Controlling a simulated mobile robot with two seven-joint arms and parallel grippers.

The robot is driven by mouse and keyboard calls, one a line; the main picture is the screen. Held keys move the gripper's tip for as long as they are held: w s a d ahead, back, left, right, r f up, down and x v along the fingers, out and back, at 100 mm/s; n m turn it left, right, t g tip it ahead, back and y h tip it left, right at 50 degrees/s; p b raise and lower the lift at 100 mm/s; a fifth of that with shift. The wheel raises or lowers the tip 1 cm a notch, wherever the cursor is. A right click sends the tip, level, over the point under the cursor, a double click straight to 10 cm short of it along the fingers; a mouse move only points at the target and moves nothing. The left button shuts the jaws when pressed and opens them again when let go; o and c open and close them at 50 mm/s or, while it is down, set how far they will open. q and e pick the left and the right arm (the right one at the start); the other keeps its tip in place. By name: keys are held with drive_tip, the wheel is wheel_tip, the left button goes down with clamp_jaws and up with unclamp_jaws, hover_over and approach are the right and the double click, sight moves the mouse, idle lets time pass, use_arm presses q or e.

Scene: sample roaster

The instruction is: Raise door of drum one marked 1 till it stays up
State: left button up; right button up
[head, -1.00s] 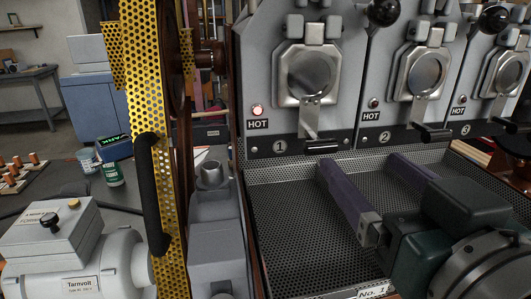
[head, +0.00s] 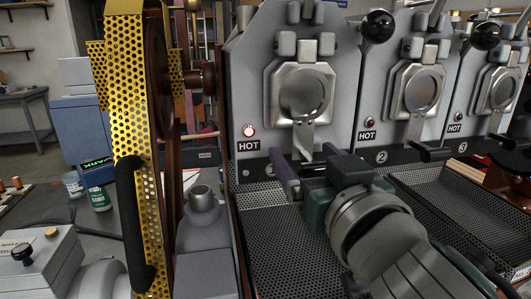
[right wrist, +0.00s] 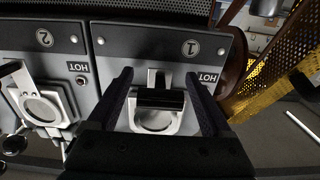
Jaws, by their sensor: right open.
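Drum one's silver door (head: 304,92), with a round window, is down on the first grey roaster face at the left of the row. Its black handle bar (head: 312,170) sticks out at the bottom of the door and is partly hidden by my gripper. The number 1 marking (right wrist: 190,48) shows in the right wrist view. My right gripper (head: 308,166) is open, its purple-grey fingers at the handle. In the right wrist view, the handle (right wrist: 160,99) lies between the two spread fingers, with space on both sides. My left gripper is out of view.
A red lamp (head: 248,131) glows above drum one's HOT label. Drum two's door (head: 420,92) and drum three's door (head: 501,90) stand to the right. A yellow perforated guard (head: 128,110) is on the left. A mesh tray (head: 265,240) lies below the doors.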

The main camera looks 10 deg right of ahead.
clamp_jaws()
idle(0.8)
